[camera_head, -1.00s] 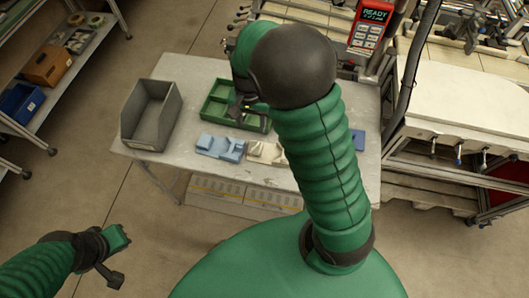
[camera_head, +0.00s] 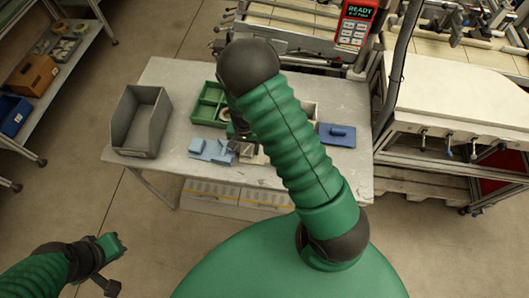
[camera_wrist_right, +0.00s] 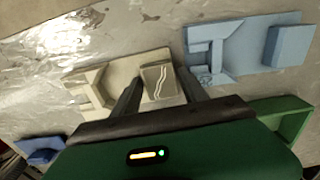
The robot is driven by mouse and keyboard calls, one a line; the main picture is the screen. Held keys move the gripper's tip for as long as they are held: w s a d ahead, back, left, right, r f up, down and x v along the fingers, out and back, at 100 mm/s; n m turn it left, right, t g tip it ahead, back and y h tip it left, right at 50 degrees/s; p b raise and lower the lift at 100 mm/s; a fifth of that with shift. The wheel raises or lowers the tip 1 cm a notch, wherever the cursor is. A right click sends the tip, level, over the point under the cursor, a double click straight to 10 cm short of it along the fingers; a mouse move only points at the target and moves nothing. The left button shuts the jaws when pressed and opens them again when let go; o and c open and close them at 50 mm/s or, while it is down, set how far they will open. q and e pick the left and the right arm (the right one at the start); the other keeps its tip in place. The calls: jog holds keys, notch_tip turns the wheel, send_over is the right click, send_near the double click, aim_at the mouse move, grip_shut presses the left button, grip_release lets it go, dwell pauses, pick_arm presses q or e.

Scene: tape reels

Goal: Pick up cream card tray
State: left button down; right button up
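The cream card tray (camera_wrist_right: 103,80) lies on the table in the right wrist view, with raised parts and a block with a wavy line. In the head view only a small bit of it (camera_head: 252,156) shows; my right arm hides the rest. My right gripper (camera_wrist_right: 158,75) is open, its two fingers apart on either side of the wavy-lined block. I cannot tell whether they touch it. In the head view the right gripper (camera_head: 240,140) is low over the table. My left gripper (camera_head: 108,262) is away from the table at lower left; its opening is unclear.
A light blue tray (camera_head: 211,150) lies beside the cream one. A green divided tray (camera_head: 207,116) is behind, a dark blue tray (camera_head: 337,142) to the right. A grey bin (camera_head: 138,128) stands at the table's left. The table's front left (camera_head: 180,168) is clear.

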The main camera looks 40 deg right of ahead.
grip_shut()
jog(key=shift+r, duration=0.2)
